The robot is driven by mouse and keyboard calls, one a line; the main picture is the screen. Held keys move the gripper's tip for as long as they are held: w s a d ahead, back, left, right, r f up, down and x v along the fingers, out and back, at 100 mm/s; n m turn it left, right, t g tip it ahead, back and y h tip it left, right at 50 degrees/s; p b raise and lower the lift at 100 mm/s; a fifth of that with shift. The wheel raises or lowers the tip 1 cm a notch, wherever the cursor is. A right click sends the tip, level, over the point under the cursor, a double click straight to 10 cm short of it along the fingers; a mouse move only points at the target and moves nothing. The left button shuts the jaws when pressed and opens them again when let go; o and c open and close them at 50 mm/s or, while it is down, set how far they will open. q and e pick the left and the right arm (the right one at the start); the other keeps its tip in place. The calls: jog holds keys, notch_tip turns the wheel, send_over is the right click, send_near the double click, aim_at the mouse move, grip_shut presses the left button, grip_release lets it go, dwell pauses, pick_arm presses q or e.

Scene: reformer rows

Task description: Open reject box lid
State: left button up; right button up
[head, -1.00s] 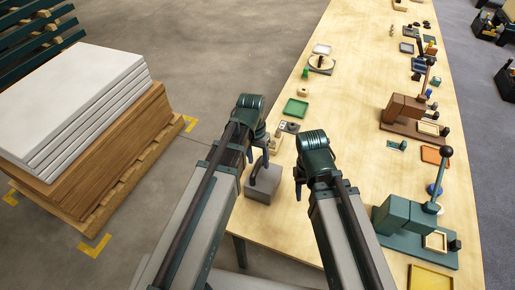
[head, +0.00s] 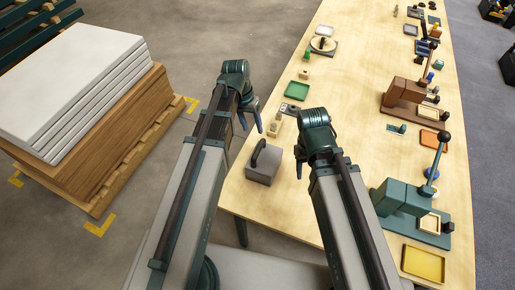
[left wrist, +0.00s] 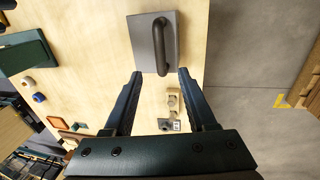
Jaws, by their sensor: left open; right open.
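A small grey box (head: 261,168) with a dark arched handle (head: 258,152) on its lid stands near the left edge of the table; I take it for the reject box. Its lid is down. In the left wrist view the grey lid (left wrist: 143,45) lies just beyond the fingertips, its handle (left wrist: 163,45) running lengthwise. My left gripper (head: 257,116) is open and empty, above and apart from the box; the wrist view shows its parted fingers (left wrist: 160,75). My right gripper (head: 299,163) is open, to the right of the box.
A green tray (head: 297,90) and small fixtures (head: 290,109) lie behind the box. A green press (head: 407,202) and a yellow tray (head: 423,263) stand on the right side of the wooden table (head: 350,90). A stacked pallet (head: 90,160) is on the floor at left.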

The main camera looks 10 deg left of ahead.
aim_at(258, 147)
pick_arm(q)
jog(key=f+b, duration=0.3)
jog(key=d+f+b, duration=0.1)
jog(key=f+b, duration=0.2)
jog(key=f, duration=0.1)
jog(key=d+f+b, duration=0.1)
jog(key=f+b, duration=0.2)
jog(key=shift+s+f+b, duration=0.2)
jog(key=shift+f+b, duration=0.15)
grip_shut()
dwell(1.0)
